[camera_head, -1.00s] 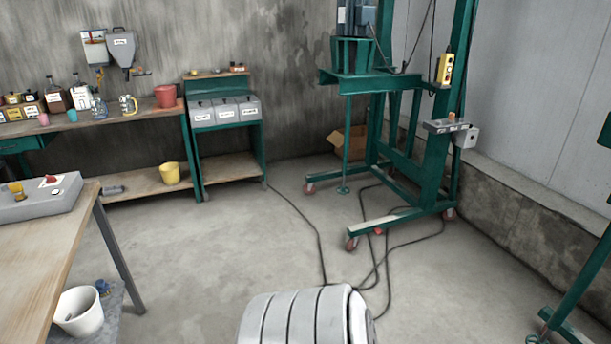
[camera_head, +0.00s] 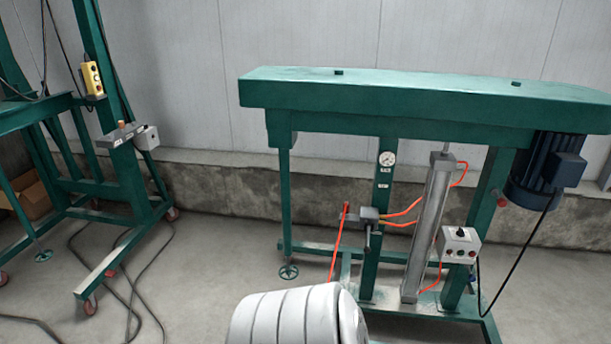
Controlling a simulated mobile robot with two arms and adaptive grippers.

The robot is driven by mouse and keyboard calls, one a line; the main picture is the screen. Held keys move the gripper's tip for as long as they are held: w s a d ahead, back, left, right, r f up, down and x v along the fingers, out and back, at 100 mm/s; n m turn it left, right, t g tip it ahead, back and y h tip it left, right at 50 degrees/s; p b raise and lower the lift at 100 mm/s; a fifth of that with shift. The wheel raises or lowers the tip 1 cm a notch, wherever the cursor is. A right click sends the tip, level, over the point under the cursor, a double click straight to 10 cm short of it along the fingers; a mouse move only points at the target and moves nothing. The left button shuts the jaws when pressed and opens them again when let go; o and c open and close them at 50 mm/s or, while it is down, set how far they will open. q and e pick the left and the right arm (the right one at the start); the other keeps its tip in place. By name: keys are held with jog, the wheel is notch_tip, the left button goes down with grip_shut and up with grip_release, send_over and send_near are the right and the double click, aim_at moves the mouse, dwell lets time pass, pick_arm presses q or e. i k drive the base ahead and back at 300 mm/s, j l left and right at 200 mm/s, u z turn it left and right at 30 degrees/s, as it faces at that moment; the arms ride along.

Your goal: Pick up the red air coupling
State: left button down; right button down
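On the green machine (camera_head: 430,100) at the right, a small red piece (camera_head: 346,207) sits at the upper end of a red hose (camera_head: 337,245), left of a grey valve block (camera_head: 369,215). It looks like an air coupling, but it is too small to be sure. More orange-red hoses (camera_head: 402,207) run from the valve block to the grey cylinder (camera_head: 426,230). Neither of my grippers is in view.
A pressure gauge (camera_head: 388,159), a control box (camera_head: 458,244) and a blue motor (camera_head: 545,172) are on the machine. Another green frame (camera_head: 92,170) on castors stands at the left, with dark cables (camera_head: 135,270) on the floor. Floor between them is mostly clear.

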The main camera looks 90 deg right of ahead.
aim_at(349, 205)
jog(key=z, duration=3.05)
